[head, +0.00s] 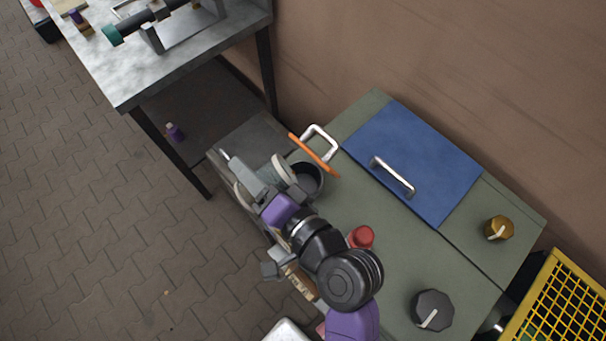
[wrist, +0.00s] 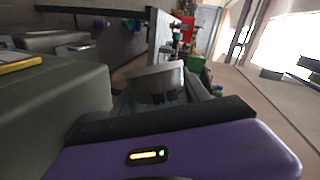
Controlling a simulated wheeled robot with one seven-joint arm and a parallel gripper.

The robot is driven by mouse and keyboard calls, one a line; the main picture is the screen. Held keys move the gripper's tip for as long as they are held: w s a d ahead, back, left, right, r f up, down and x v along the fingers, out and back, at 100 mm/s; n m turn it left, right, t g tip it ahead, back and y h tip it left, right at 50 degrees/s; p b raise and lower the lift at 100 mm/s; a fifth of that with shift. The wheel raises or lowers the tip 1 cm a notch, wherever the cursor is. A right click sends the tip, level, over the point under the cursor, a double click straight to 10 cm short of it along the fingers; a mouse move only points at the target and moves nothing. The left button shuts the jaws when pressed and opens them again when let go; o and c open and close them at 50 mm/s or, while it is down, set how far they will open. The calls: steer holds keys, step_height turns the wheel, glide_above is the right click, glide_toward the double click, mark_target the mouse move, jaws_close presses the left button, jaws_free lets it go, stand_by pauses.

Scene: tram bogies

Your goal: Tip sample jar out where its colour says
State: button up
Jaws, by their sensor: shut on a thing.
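My gripper (head: 245,178) reaches to the upper left from its purple wrist, over the left end of the green cabinet top. It is shut on a grey, wide-topped thing (wrist: 154,78) in the wrist view, which I take to be the sample jar. No colour mark on it can be made out, and my fingers hide part of it. A dark grey open pot (head: 308,178) stands just right of the gripper. A pale round-ended thing (head: 285,167) lies beside the fingers; I cannot tell whether it is a spool.
The green cabinet (head: 388,237) carries a blue lid (head: 415,160) with a handle, a red knob-like thing (head: 361,236) and an orange rod (head: 313,154). A metal table (head: 125,75) stands upper left, with a purple bottle (head: 175,132) on its lower shelf. A yellow basket (head: 560,305) is lower right.

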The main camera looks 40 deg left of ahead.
steer(key=shift+r+m, duration=0.3)
stand_by(0.5)
steer(key=shift+w+d+r+m+y+p, duration=0.2)
steer(key=shift+w+r+m+y+p, duration=0.15)
steer(key=shift+w+r+m, duration=0.3)
stand_by(0.9)
steer(key=shift+r+m+g+p, duration=0.35)
steer(key=shift+m+g+p, duration=0.15)
steer(key=shift+m, duration=0.25)
stand_by(0.6)
steer(key=shift+y, duration=0.25)
